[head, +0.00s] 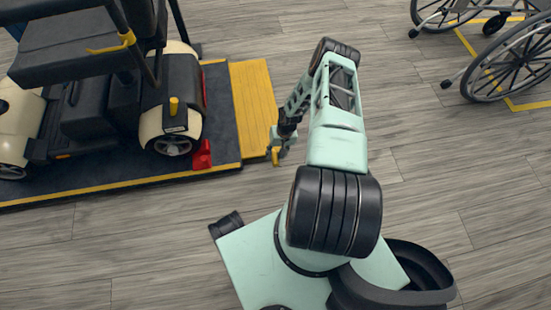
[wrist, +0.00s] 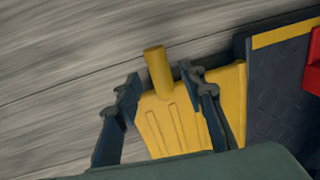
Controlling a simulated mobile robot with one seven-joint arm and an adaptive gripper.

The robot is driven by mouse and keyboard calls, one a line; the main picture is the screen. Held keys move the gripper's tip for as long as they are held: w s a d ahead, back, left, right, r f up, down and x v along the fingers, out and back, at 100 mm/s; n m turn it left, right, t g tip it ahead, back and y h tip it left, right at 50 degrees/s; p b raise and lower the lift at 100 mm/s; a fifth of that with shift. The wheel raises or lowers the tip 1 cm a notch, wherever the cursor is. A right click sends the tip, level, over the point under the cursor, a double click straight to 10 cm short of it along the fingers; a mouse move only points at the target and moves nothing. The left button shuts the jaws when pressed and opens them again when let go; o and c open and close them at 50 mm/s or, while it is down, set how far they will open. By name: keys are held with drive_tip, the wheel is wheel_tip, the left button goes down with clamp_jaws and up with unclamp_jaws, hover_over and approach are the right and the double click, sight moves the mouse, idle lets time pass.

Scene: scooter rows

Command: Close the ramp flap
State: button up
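The yellow ramp flap (head: 254,100) extends outward from the right end of the dark platform (head: 222,120), and seems to lie low near the floor. It also shows in the wrist view (wrist: 170,125), with raised ribs. A yellow peg-like handle (wrist: 157,70) sticks out from the flap's edge. My gripper (head: 277,152) is at the flap's near outer corner. In the wrist view my gripper (wrist: 160,77) has its two dark fingers apart, one on each side of the handle, with gaps visible. Whether a finger touches the flap, I cannot tell.
A cream and black mobility scooter (head: 172,118) stands on the platform, with a red part (head: 202,155) at its rear near the flap.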

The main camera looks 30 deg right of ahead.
drive_tip(key=shift+w+a+f+b, duration=0.1)
drive_tip(key=shift+f+b, duration=0.05)
drive_tip(key=shift+f, duration=0.5)
drive_tip(key=shift+a+f+b, duration=0.1)
drive_tip(key=shift+f+b, duration=0.05)
drive_tip(key=shift+f, duration=0.45)
clamp_jaws()
